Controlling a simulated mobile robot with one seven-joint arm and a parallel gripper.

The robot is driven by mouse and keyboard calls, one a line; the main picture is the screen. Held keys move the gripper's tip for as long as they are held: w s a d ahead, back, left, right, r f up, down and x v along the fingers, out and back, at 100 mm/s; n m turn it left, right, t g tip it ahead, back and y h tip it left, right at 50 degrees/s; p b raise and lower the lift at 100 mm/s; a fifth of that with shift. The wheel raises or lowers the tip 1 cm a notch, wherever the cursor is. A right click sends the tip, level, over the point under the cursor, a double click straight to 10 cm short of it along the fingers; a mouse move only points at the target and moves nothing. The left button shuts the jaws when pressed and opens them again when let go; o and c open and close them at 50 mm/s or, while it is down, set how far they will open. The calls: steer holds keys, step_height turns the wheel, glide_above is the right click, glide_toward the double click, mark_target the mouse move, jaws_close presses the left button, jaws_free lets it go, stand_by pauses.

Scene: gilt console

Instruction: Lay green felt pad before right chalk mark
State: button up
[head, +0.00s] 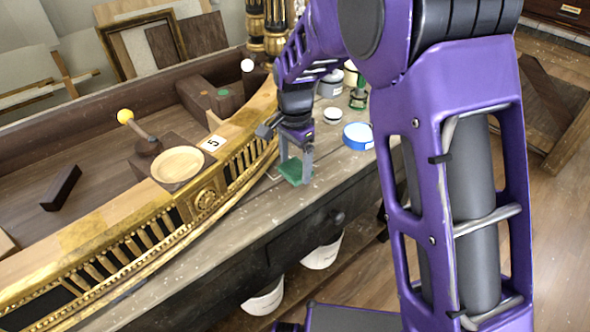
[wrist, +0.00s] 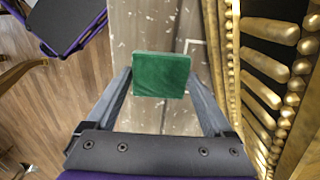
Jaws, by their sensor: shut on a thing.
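The green felt pad (head: 290,171) is a flat square held between the fingers of my gripper (head: 297,168), over the worn wooden bench top (head: 238,236) in front of the gilt console. In the wrist view the pad (wrist: 162,76) shows face-on between the two fingers of my gripper (wrist: 161,84). I cannot tell whether the pad touches the bench. Thin pale lines, likely a chalk mark (wrist: 187,46), show on the wood just beyond the pad in the wrist view. Which chalk mark it is, I cannot tell.
The gilt console edge (head: 206,195) runs close beside my gripper. A blue-rimmed round tin (head: 358,136) and several jars stand on the bench behind. The bench top toward the lower left is clear.

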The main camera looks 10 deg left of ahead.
mark_target(295, 168)
steer(key=shift+f, duration=0.85)
steer(key=shift+f, duration=0.2)
steer(key=o, duration=1.1)
step_height(295, 168, up, 12)
steer(key=shift+r+p, duration=0.25)
steer(key=shift+p, duration=0.45)
